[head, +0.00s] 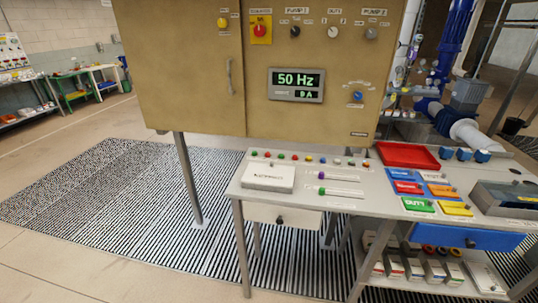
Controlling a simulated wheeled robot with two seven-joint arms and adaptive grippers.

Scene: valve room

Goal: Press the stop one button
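Neither of my grippers shows in the head view. A tan control cabinet (210,85) stands ahead, with a display (296,84) reading "50 Hz". A blue knob (357,96) sits lower right. I see no readable "stop one" label, so I cannot tell which control is that button.
A grey bench (300,209) in front of the cabinet's lower right carries a row of small coloured buttons (294,157), a white box (268,177), a red tray (407,155) and several coloured tiles (419,205). A striped mat (100,190) covers open floor at left.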

